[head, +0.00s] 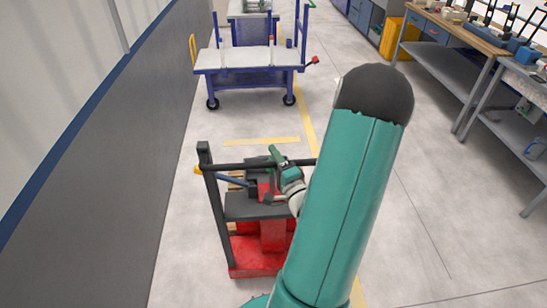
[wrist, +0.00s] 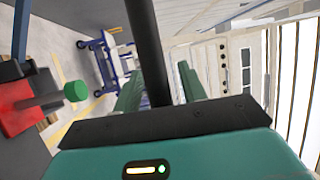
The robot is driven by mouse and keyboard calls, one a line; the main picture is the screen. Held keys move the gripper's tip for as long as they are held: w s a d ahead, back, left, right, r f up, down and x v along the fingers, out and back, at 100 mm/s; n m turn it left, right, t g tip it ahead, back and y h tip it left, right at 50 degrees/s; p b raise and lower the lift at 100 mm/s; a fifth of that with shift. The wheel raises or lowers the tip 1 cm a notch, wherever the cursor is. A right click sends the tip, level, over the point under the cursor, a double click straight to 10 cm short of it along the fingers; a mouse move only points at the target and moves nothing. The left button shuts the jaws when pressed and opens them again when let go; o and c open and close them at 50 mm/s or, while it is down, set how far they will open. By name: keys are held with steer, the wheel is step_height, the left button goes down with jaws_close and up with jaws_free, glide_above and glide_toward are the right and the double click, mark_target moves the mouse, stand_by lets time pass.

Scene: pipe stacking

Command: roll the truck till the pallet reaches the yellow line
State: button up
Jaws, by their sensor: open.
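The truck (head: 262,262) is red with a black upright frame and stands in the lower middle of the head view. Its red body also shows at the left of the wrist view (wrist: 18,112). A little of the wooden pallet (head: 236,182) shows beyond the frame; the rest is hidden. The yellow line (head: 262,141) crosses the floor ahead, with bare floor between it and the pallet. My gripper (wrist: 160,72) is open at the truck's black handle bar (wrist: 148,45). The bar runs between the two green fingers, which appear apart from it. My arm hides the truck's right side.
A blue cart with a pale top (head: 250,60) stands beyond the line. A grey wall (head: 110,150) runs along the left. Workbenches (head: 455,35) line the right. A long yellow floor stripe (head: 308,115) runs beside the truck. Floor to the right is clear.

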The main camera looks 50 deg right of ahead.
steer(key=shift+s, duration=0.1)
jaws_close()
